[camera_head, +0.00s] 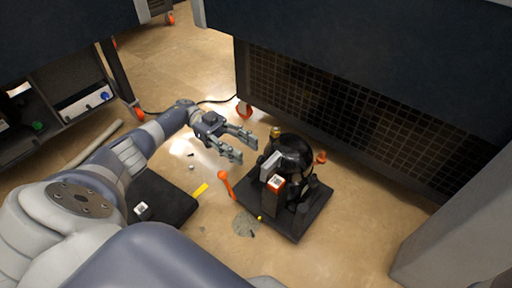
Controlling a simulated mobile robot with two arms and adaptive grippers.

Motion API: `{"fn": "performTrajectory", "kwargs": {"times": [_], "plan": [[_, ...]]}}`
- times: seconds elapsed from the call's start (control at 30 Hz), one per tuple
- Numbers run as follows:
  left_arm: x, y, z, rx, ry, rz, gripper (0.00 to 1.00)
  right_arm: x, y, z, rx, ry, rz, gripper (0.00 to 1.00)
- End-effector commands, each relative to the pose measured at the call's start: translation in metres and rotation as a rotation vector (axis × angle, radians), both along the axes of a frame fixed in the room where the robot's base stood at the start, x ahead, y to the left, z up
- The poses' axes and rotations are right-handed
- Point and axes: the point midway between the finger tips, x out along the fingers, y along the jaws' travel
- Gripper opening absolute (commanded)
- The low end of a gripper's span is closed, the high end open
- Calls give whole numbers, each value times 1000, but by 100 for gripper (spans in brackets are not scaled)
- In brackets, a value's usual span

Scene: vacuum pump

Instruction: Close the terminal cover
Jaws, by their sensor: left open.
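The black vacuum pump (292,151) stands on a dark square base plate (285,224) right of the middle of the view. A grey flap (269,166) stands out from the pump's left side and looks like the terminal cover, tilted up. Below it is an upright block with an orange and white label (275,183). My left gripper (246,147) is open and empty, left of the pump and above the floor, with its fingers towards the pump and apart from the flap. My right gripper is not in view.
An orange tool (227,184) leans at the plate's left edge. A yellow strip (200,190) lies on the floor. A dark bench with a mesh panel (340,110) stands behind the pump, and a pale column (455,235) at the right.

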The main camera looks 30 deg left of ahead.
Motion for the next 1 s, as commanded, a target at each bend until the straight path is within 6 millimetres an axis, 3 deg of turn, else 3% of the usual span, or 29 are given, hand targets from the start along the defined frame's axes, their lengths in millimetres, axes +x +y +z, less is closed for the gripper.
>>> {"fn": "performTrajectory", "kwargs": {"times": [0.4,0.87,0.9,1.0], "plan": [[-4,-41,-2,2,0,-2,43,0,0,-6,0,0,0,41],[-4,-50,-1,1,0,0,43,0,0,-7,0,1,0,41],[-4,-50,-1,1,0,0,41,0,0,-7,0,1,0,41],[-4,-50,-1,1,0,0,18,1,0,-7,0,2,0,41]]}}
